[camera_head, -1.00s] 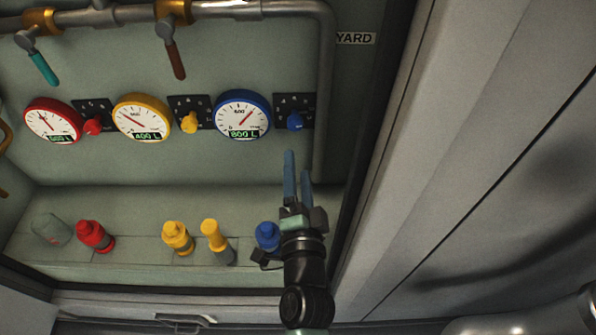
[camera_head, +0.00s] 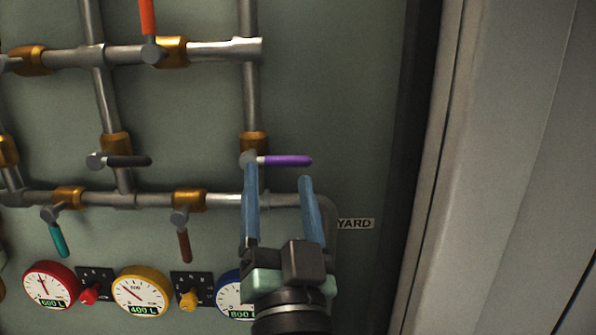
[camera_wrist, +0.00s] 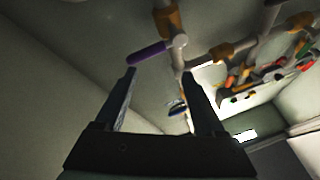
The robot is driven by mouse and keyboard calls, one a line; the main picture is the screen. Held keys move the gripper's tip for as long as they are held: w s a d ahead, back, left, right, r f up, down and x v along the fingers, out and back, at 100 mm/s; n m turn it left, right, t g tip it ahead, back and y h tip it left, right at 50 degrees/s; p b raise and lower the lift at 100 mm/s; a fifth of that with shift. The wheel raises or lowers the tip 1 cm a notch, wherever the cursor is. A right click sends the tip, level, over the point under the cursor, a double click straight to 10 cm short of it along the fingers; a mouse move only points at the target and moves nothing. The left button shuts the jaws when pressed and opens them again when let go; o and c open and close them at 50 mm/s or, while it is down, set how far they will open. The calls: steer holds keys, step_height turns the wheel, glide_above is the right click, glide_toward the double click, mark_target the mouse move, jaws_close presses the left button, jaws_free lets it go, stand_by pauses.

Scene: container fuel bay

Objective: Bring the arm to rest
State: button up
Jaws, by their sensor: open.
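My gripper (camera_head: 278,180) is open with nothing between its two blue fingers. In the head view it is raised in front of the pipe wall, its left fingertip just below the purple valve handle (camera_head: 285,161). I cannot tell whether it touches the handle. In the wrist view the gripper (camera_wrist: 160,75) is also empty, and the purple handle (camera_wrist: 147,54) shows beyond the fingertips. The blue gauge (camera_head: 229,295) is partly hidden behind my gripper.
Pipes with valve handles in teal (camera_head: 58,240), brown (camera_head: 184,246), black (camera_head: 130,161) and orange (camera_head: 147,17) cover the wall. Red (camera_head: 50,286) and yellow (camera_head: 140,291) gauges sit below. A pale ribbed panel (camera_head: 490,170) stands at right. Bare wall lies right of the purple handle.

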steer(key=s+d+r+n+t+h, duration=0.1)
steer(key=s+r+n+t, duration=0.1)
steer(key=s+r, duration=0.6)
steer(key=s+d+r+n+t+h, duration=0.15)
steer(key=s+r, duration=0.35)
steer(key=r, duration=0.6)
step_height(320, 180, up, 22)
steer(key=w+p, duration=0.1)
steer(key=p, duration=2.1)
steer(key=shift+a+t+p, duration=0.3)
steer(key=shift+t+p, duration=0.05)
steer(key=shift+p, duration=0.05)
steer(key=shift+r, duration=0.1)
